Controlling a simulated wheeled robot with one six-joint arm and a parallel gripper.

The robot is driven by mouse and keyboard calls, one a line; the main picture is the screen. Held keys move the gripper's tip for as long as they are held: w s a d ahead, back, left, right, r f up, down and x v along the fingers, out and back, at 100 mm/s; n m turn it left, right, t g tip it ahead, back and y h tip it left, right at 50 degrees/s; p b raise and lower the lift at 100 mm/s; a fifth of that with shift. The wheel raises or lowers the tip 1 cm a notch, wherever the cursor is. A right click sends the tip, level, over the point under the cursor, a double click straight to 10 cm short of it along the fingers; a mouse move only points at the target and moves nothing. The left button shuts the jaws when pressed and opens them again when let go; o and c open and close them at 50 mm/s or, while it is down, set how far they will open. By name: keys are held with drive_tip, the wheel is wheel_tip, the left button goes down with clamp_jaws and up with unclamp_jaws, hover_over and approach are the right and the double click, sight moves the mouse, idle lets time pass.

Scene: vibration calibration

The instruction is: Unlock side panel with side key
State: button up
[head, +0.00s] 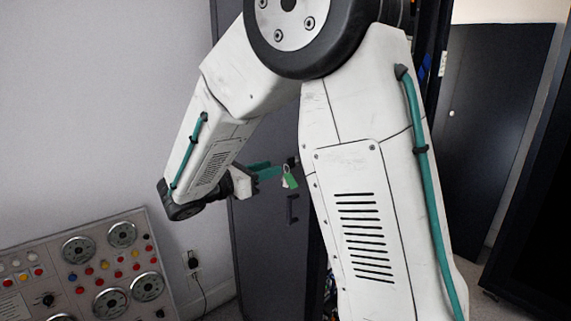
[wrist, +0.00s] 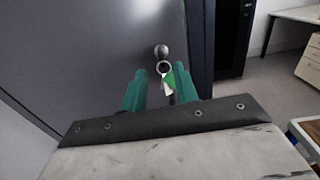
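The side panel is the tall dark grey door (head: 262,250); its surface also fills the upper left of the wrist view (wrist: 90,50). The side key with its ring (wrist: 164,67) and green tag (head: 290,181) is at the panel's lock, below a round metal knob (wrist: 161,51); the tag hangs down. How deep the key sits cannot be told. My gripper (head: 272,170) points at the panel near the lock. In the wrist view its teal fingers (wrist: 160,88) stand apart on either side of the key and tag, with gaps visible.
A dark recessed handle (head: 292,208) is on the panel below the lock. A sloped control console (head: 95,265) with gauges and buttons stands at lower left. A wall socket with a cable (head: 193,262) is beside it. A white desk (wrist: 298,14) is at right in the wrist view.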

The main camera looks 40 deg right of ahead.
sight(287, 163)
drive_tip(key=d, duration=0.6)
drive_tip(key=shift+d, duration=0.2)
drive_tip(key=shift+c, duration=0.3)
clamp_jaws()
